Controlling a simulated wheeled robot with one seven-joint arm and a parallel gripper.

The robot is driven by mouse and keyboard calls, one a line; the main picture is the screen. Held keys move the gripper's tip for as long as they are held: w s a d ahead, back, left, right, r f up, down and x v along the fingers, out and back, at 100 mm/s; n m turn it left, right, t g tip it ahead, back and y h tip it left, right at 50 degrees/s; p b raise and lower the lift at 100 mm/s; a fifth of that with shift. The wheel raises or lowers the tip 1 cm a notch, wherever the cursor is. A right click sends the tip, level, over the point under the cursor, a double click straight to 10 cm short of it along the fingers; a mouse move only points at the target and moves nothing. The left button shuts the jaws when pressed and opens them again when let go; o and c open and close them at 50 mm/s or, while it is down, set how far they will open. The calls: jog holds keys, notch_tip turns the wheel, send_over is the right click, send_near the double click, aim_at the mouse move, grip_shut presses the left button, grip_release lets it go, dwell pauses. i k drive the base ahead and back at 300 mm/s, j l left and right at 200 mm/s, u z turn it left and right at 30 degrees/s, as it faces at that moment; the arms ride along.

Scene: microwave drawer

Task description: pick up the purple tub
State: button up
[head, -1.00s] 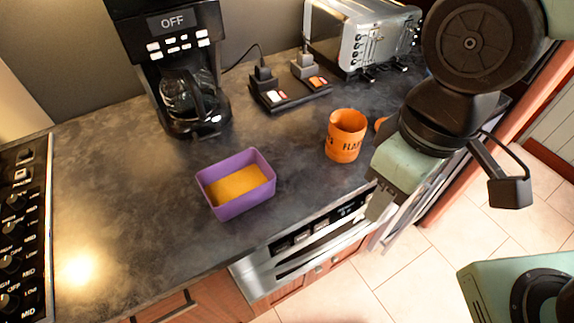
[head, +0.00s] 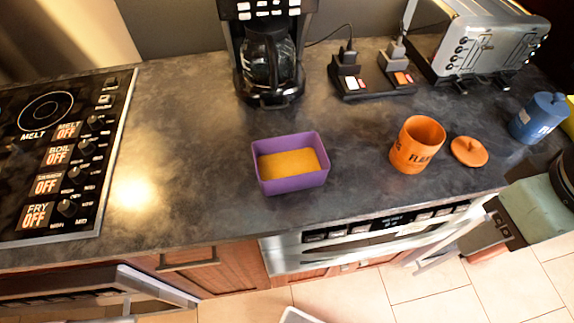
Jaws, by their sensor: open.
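The purple tub (head: 290,184) is a small open rectangular box with a yellow-orange filling or inside. It stands upright on the dark countertop (head: 200,165), left of the orange mug. My gripper (head: 482,236) is at the right, by the counter's front edge, well to the right of the tub and apart from it. It is open, with nothing seen between its fingers. My arm is cut off by the right edge of the picture.
Behind are a coffee maker (head: 268,60), a charging station (head: 372,75) and a toaster (head: 490,45). A stovetop (head: 60,150) is left, a blue container (head: 538,118) right.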

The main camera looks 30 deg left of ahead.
aim_at(293, 163)
jog(key=k+u, duration=0.1)
jog(key=u, duration=1.1)
jog(key=i+l+z, duration=0.1)
jog(key=z, duration=1.1)
jog(key=i+l+u, duration=0.2)
jog(key=l, duration=0.25)
jog(key=l+u, duration=0.2)
jog(key=l, duration=0.2)
jog(key=u, duration=1.85)
